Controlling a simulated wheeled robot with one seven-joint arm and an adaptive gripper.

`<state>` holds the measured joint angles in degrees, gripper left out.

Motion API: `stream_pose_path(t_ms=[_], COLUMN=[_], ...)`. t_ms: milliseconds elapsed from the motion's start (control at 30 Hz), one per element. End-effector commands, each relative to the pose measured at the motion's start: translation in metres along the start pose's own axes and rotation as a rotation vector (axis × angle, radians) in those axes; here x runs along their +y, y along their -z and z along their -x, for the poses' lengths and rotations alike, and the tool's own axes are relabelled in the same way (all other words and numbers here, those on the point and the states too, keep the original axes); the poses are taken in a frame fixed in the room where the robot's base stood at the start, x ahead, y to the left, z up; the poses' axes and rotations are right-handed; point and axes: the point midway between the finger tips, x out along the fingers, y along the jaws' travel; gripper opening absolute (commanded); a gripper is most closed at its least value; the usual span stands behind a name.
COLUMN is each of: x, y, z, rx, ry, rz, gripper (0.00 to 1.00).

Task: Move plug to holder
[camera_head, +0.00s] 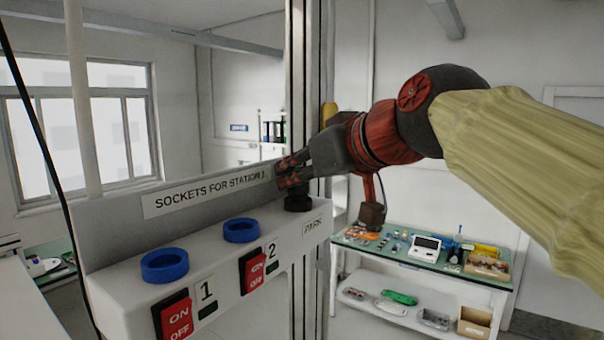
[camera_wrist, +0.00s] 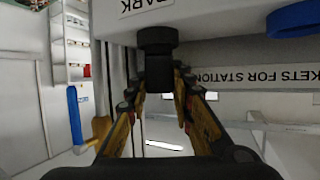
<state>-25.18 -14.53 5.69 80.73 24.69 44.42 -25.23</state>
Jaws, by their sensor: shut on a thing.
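The black plug (camera_wrist: 158,72) is between my gripper's fingertips (camera_wrist: 159,92) in the wrist view. Its wider dark end (camera_wrist: 157,38) is at the white socket box, close to the PARK label. In the head view, the dark piece (camera_head: 298,199) stands upright at the PARK spot, with my gripper (camera_head: 290,172) reaching in from the right, shut at its top. I cannot tell whether the plug is seated or where plug and park holder meet. Two blue ring holders, one by number 1 (camera_head: 165,265) and one by number 2 (camera_head: 241,230), look empty.
Red ON/OFF switches (camera_head: 176,318) (camera_head: 252,270) are on the box front. The sign panel (camera_head: 205,192) rises behind the rings. A metal post (camera_head: 297,80) stands behind my gripper. A green-topped workbench (camera_head: 400,250) with parts is at the back right.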

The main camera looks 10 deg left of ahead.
Motion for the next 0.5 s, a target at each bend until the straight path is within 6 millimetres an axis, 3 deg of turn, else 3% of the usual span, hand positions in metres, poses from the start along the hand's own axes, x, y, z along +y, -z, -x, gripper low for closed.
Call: stream_pose_path(t_ms=[367,400,500], x=[0.0,0.0,0.0], y=[-0.0018,-0.0018,-0.0018], z=[-0.0007,-0.0007,-0.0007], rx=[0.0,0.0,0.0], ry=[0.0,0.0,0.0], rz=[0.0,0.0,0.0], gripper=[0.0,0.24,0.3])
